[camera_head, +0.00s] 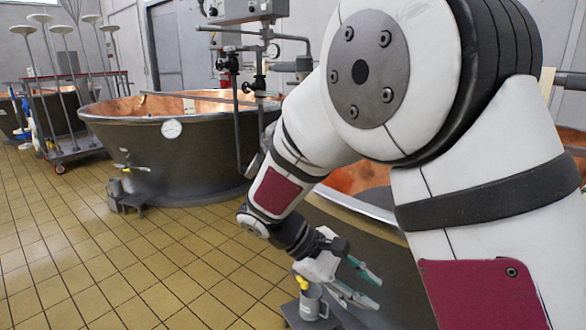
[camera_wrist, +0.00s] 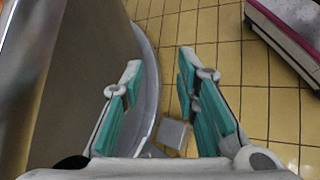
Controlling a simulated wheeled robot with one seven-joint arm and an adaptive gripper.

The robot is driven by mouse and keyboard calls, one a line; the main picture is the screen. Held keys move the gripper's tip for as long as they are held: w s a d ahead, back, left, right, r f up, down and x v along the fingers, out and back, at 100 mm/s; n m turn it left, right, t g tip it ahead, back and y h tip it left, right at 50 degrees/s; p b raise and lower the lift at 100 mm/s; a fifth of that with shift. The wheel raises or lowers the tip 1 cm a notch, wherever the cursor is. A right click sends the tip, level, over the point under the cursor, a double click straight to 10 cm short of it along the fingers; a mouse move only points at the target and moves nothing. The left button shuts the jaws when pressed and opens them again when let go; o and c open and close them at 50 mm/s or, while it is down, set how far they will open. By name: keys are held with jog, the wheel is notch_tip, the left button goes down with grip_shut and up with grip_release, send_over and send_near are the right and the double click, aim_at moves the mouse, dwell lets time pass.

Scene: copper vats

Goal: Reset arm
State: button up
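My gripper (camera_head: 366,290) hangs low in front of the near vat in the head view, with its teal-padded fingers spread apart. The wrist view also shows my gripper (camera_wrist: 160,72) open, with nothing held between the fingers. My white and maroon arm covers much of the right side of the head view and is bent downward. It hides a large part of the near vat (camera_head: 365,222).
A grey metal cup-like fitting (camera_head: 312,303) is close below my gripper. The near vat's dark wall (camera_wrist: 95,60) runs along the left in the wrist view. Another copper vat (camera_head: 190,150) and a wheeled rack (camera_head: 75,150) stand farther back. Tiled floor (camera_head: 130,260) is clear at left.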

jog(key=s+d+r+m+g+y, duration=0.1)
jog(key=s+d+r+m+y, duration=0.3)
jog(key=s, duration=0.3)
jog(key=s+d+r+m+y, duration=0.1)
jog(key=s+d+r, duration=0.2)
jog(key=s+r, duration=0.3)
jog(key=s+a+m+t+y, duration=0.1)
jog(key=s+m+t+y, duration=0.3)
jog(key=s, duration=1.2)
notch_tip(320, 180, up, 37)
jog(key=t+y+p, duration=0.1)
jog(key=t+p, duration=0.1)
jog(key=p, duration=3.4)
jog(key=shift+m+t, duration=0.3)
jog(key=shift+d, duration=0.1)
